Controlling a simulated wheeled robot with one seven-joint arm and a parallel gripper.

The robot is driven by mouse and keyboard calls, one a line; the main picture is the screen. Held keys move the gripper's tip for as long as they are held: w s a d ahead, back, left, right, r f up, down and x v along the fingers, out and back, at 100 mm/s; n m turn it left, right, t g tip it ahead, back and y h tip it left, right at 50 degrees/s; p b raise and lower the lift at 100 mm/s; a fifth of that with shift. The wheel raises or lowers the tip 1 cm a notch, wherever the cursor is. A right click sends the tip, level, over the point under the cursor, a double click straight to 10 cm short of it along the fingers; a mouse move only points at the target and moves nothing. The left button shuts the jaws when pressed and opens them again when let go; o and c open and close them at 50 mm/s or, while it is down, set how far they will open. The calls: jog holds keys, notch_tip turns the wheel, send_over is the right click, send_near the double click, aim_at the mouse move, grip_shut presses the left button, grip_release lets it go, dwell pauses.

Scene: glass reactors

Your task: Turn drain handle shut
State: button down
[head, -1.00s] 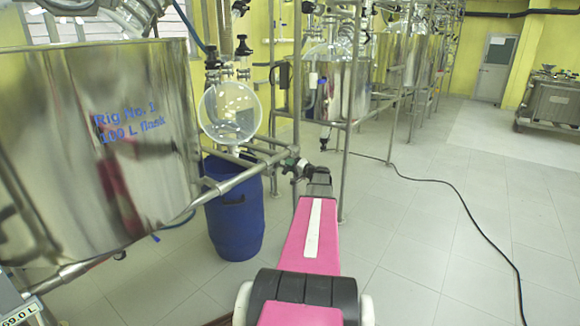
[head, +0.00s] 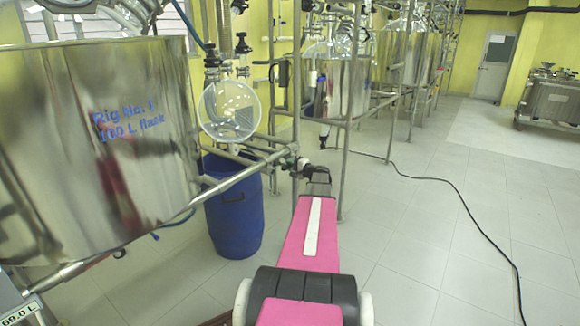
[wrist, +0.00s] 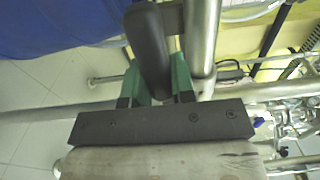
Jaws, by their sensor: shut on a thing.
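The drain handle (wrist: 148,45) is a dark, rounded bar in the wrist view, at the top middle. My gripper (wrist: 160,78) has green fingertips, one on each side of the handle, and is shut on it. The handle runs up and away from the jaws, beside a grey metal pipe (wrist: 200,50). In the head view my gripper (head: 304,168) is at the end of my pink arm, by the rig's metal frame. The handle is too small and covered there to make out, and the valve body it turns is not clear.
A steel vessel marked Rig No. 1 (head: 125,140) fills the left. A blue drum (head: 234,210) stands under a glass flask (head: 229,108). Frame tubes (head: 245,172) lie close to my gripper. A black cable (head: 465,220) crosses the open floor at right.

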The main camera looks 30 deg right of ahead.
jog(key=c, duration=1)
grip_release()
jog(key=shift+o, duration=0.2)
jog(key=shift+s, duration=0.1)
jog(key=v, duration=1)
jog(key=shift+s+d, duration=0.15)
jog(key=shift+s, duration=0.2)
